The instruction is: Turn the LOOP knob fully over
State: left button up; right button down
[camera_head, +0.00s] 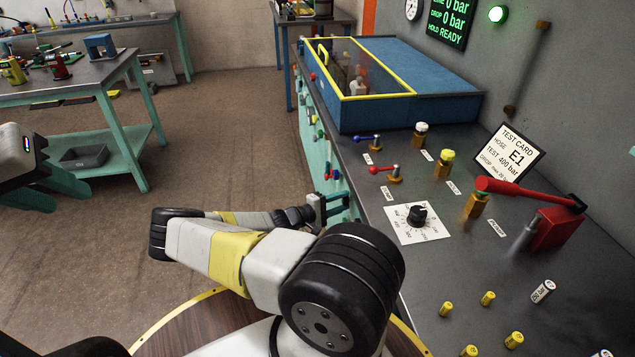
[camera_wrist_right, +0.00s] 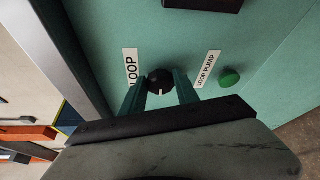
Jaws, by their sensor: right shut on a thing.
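The LOOP knob (camera_wrist_right: 160,80) is a round black knob on the teal front panel, beside its white LOOP label (camera_wrist_right: 131,67). A small white mark on it points toward the bottom of the right wrist view. My right gripper (camera_wrist_right: 160,88) is shut on the knob, one dark teal finger on each side. In the head view my right gripper (camera_head: 340,205) is at the bench's front face, and the knob cannot be made out there. A grey part of my left gripper (camera_head: 22,170) shows at the left edge; its jaw opening is unclear.
A green button (camera_wrist_right: 230,77) and a LOOP PUMP label (camera_wrist_right: 208,68) are beside the knob. The bench top (camera_head: 440,270) above holds a dial (camera_head: 417,215), a red lever (camera_head: 525,192) and several fittings. A side table (camera_head: 80,75) stands left; the floor between is clear.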

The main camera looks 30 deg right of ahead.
dwell(0.4)
jog(key=c, duration=0.9)
grip_release()
jog(key=a, duration=0.8)
jog(key=shift+s+r, duration=0.3)
